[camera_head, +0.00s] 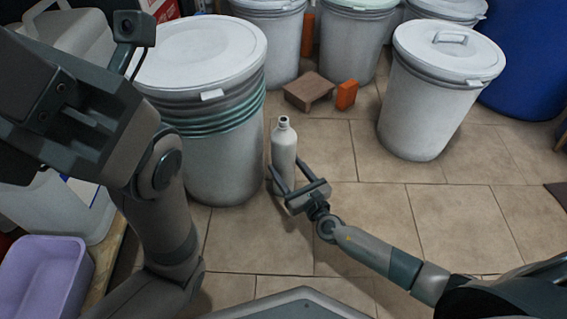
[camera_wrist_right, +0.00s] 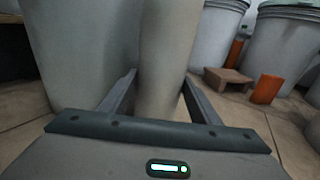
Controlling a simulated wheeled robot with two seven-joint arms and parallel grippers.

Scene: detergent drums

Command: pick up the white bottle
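The white bottle (camera_head: 284,152) stands upright on the tiled floor, just right of a large white drum with a ribbed band. My right gripper (camera_head: 285,173) is low at the bottle, with one finger on each side of its body. In the right wrist view the bottle (camera_wrist_right: 165,60) rises between the two fingers (camera_wrist_right: 160,82). The fingers look open, with narrow gaps beside the bottle; contact is not clear. The bottle's top is outside that view. My left arm fills the left of the head view, and its fingers do not show.
The ribbed drum (camera_head: 205,165) stands close on the bottle's left. Behind are a brown block (camera_head: 308,88), an orange box (camera_head: 346,95) and more white drums, one at right (camera_head: 430,110). A purple tub (camera_head: 45,280) is at lower left. Floor right of the bottle is clear.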

